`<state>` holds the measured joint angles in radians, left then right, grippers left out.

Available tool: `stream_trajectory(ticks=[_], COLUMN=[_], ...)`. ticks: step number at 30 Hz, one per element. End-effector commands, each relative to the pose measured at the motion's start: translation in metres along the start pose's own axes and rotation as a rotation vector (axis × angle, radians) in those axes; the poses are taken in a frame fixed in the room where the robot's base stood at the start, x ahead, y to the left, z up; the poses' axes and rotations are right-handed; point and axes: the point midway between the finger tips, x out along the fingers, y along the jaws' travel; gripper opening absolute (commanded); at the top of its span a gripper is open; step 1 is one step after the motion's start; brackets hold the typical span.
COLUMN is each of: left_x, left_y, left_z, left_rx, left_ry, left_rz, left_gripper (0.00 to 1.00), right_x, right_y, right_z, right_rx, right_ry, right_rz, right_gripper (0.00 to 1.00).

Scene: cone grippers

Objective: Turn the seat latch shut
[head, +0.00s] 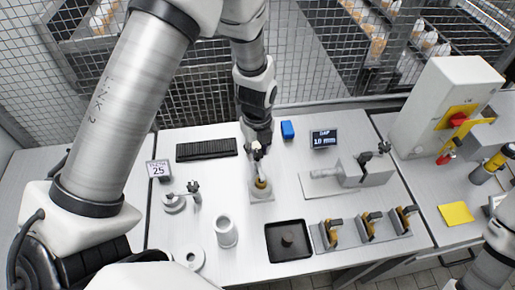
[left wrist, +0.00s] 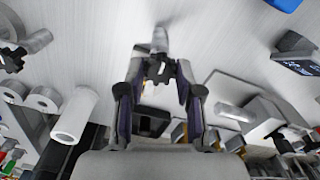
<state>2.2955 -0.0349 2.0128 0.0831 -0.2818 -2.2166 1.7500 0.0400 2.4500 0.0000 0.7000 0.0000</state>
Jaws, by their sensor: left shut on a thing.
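My left gripper (head: 257,150) reaches down over a small square fixture (head: 262,197) in the middle of the bench. A yellow part (head: 261,183) stands on this fixture, under a pale stem. In the left wrist view my left gripper (left wrist: 160,72) is shut on a dark lobed knob (left wrist: 158,68), with one finger on either side. This knob seems to be the seat latch's handle; how far it is turned cannot be told. The fingers hide part of it. My right gripper is not in view.
A grey block with dark knobs (head: 365,172) stands to the right, a knobbed round stand (head: 174,203) to the left. A white cup (head: 226,232), black tray (head: 289,254) and several yellow-and-grey holders (head: 367,226) are in front. A display (head: 324,139) stands behind.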

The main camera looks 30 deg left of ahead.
Motion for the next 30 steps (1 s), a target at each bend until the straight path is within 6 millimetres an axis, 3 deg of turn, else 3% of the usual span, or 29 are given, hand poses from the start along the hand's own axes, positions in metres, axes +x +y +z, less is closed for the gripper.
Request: stream_trajectory(ticks=[9,25,26,27,30], left_x=[0.0044,0.0036,0.0036,0.0034,0.0026], left_y=[0.0042,0.0035,0.0035,0.0033,0.0024], left_z=[-0.0029,-0.0024,-0.0024,-0.0022,-0.0017], left_rx=[0.129,0.154,0.154,0.153,0.153], left_ry=[0.009,0.008,0.008,0.007,0.005], left_rz=[0.012,0.010,0.010,0.010,0.007], left_gripper=[0.00,0.00,0.45,0.59,0.60], right_x=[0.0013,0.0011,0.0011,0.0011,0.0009], right_y=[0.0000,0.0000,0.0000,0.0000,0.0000], right_z=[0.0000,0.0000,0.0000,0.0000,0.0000], right_rx=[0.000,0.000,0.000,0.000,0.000], right_ry=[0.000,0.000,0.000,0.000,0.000], right_rz=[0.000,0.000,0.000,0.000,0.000], right_gripper=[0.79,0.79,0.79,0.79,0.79])
